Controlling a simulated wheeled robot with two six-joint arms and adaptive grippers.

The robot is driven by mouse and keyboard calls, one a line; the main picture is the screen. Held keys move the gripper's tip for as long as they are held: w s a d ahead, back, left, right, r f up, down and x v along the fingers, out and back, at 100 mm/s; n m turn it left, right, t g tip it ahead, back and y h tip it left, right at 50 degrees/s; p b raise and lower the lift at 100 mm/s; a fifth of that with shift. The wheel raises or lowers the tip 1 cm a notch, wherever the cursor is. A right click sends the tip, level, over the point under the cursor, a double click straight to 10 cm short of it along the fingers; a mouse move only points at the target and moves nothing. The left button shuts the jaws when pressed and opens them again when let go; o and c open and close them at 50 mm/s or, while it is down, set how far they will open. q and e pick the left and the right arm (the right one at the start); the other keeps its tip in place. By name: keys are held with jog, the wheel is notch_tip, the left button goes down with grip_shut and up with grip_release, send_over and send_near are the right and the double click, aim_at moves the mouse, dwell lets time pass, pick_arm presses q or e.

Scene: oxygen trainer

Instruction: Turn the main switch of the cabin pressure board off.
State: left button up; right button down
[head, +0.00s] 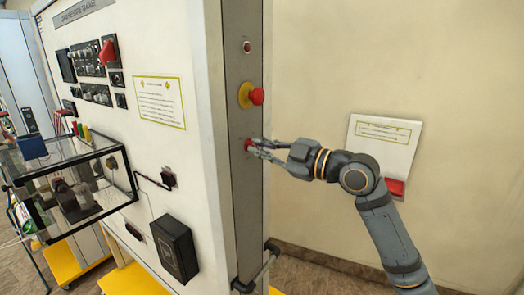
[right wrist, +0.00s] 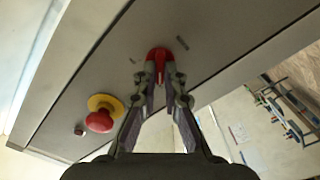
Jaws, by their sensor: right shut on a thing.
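The cabin pressure board (head: 160,200) is a tall white cabinet with a grey side strip (head: 240,205) facing my right arm. In the right wrist view the red switch knob (right wrist: 158,53) stands between the fingertips. My right gripper (head: 251,148) reaches in from the right and is shut on the red knob; its fingers also show in the right wrist view (right wrist: 161,75). The knob's exact angle and any position marks are too small to read. My left gripper is not in view.
A red mushroom button on a yellow collar (head: 257,96) sits just above the switch, with a small red round fitting (head: 247,47) higher up. A clear-sided box (head: 75,190) juts from the front at left. A wall sign with a red box (head: 396,187) is behind my arm.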

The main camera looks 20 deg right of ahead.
jog(key=c, duration=1.4)
grip_release()
jog(key=shift+w, duration=0.1)
jog(key=shift+c, duration=0.2)
